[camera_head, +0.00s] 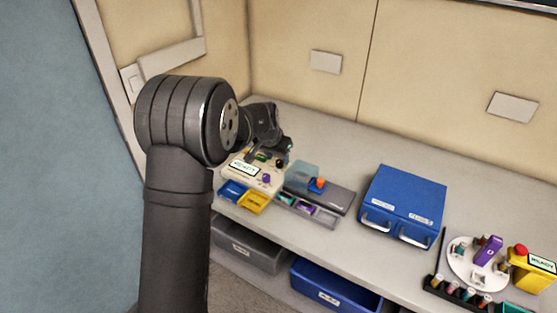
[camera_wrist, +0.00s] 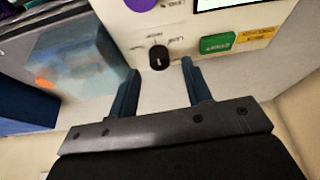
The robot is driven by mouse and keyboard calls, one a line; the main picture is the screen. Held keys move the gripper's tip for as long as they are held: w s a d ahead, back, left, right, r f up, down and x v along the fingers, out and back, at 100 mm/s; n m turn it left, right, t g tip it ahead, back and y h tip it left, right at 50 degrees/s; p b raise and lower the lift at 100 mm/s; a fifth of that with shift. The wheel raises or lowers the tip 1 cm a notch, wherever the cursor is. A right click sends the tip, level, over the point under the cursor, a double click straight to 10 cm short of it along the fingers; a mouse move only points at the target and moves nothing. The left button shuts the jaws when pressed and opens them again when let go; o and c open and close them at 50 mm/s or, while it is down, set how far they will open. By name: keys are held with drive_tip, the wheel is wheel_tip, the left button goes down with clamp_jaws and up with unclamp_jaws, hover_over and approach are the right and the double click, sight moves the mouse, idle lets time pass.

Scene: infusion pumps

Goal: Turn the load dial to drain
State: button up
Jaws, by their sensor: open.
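The load dial (camera_wrist: 159,57) is a small black knob with a white mark on the cream pump panel (camera_wrist: 120,35) in the wrist view. Small lettering stands around it, mostly too blurred to read. My gripper (camera_wrist: 159,66) is open, with one blue-grey finger on each side of the dial. The fingertips are close to the panel; I cannot tell whether they touch the dial. In the head view my gripper (camera_head: 284,148) is over the back right of the pump (camera_head: 275,184), and the dial cannot be made out there.
A green button (camera_wrist: 217,43), a yellow label (camera_wrist: 255,35) and a purple knob (camera_wrist: 140,4) share the panel. A grey tray (camera_head: 335,197) with a clear cover adjoins the pump. Blue (camera_head: 233,190) and yellow (camera_head: 254,202) bins sit in front; a blue drawer box (camera_head: 404,200) stands right.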

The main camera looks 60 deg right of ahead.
sight(279, 164)
drive_tip(key=shift+x, duration=1.25)
clamp_jaws()
drive_tip(key=shift+n, duration=0.3)
drive_tip(key=n+t, duration=0.1)
drive_tip(key=n, duration=0.1)
drive_tip(key=n+t+y, duration=0.1)
drive_tip(key=n, duration=0.2)
drive_tip(key=shift+s+n, duration=0.2)
drive_tip(key=shift+n, duration=0.1)
drive_tip(key=n, duration=0.2)
drive_tip(key=n+t+y, duration=0.1)
drive_tip(key=n, duration=0.2)
drive_tip(key=shift+s+d+n+t+y, duration=0.1)
drive_tip(key=shift+d+n+t+y, duration=0.05)
drive_tip(key=shift+n+t+y, duration=0.15)
